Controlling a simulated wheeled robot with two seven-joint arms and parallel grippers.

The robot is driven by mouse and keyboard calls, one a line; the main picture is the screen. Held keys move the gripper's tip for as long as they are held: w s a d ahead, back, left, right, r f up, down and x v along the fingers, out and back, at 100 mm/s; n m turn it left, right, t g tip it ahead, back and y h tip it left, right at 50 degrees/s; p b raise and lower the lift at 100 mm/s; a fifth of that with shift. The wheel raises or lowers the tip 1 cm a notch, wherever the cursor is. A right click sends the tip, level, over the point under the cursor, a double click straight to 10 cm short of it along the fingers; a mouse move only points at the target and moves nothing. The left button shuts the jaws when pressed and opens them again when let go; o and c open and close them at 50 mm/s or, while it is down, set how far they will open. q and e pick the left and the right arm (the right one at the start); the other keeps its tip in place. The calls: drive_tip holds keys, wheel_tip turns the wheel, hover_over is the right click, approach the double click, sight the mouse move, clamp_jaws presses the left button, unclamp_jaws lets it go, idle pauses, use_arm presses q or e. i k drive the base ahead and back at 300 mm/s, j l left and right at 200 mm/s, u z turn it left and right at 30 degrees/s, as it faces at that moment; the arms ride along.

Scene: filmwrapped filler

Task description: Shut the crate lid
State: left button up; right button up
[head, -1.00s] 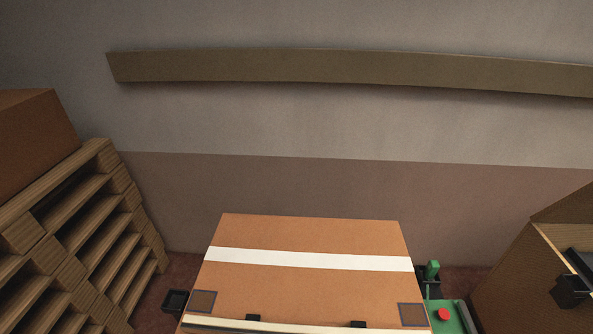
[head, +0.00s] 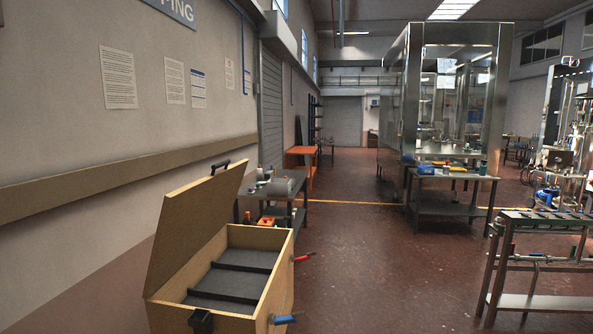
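A wooden crate (head: 277,286) stands at the lower left of the head view, near the wall. Its lid (head: 190,234) is open, tilted up and back toward the wall, with a black handle (head: 220,167) on its top edge. A black latch (head: 201,320) sits on the crate's near side. The crate's inside shows a dark grey lining with dark dividers and looks empty. Neither of my grippers shows in the head view.
A metal bench (head: 306,190) with tools stands just behind the crate. A steel-framed machine (head: 447,205) stands farther back, and a metal rack (head: 540,262) is at the right. The reddish floor (head: 380,270) between crate and rack is clear.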

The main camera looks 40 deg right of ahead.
sight(191, 214)
drive_tip(key=z, duration=0.6)
drive_tip(key=i+l+u, duration=0.6)
drive_tip(key=l, duration=0.25)
drive_tip(key=i+l+u, duration=0.45)
drive_tip(key=l, duration=0.25)
drive_tip(key=i+l+u, duration=0.2)
drive_tip(key=l, duration=0.2)
drive_tip(key=l+u, duration=0.2)
drive_tip(key=l, duration=0.2)
drive_tip(key=l+u, duration=0.2)
drive_tip(key=l, duration=0.2)
drive_tip(key=i, duration=0.05)
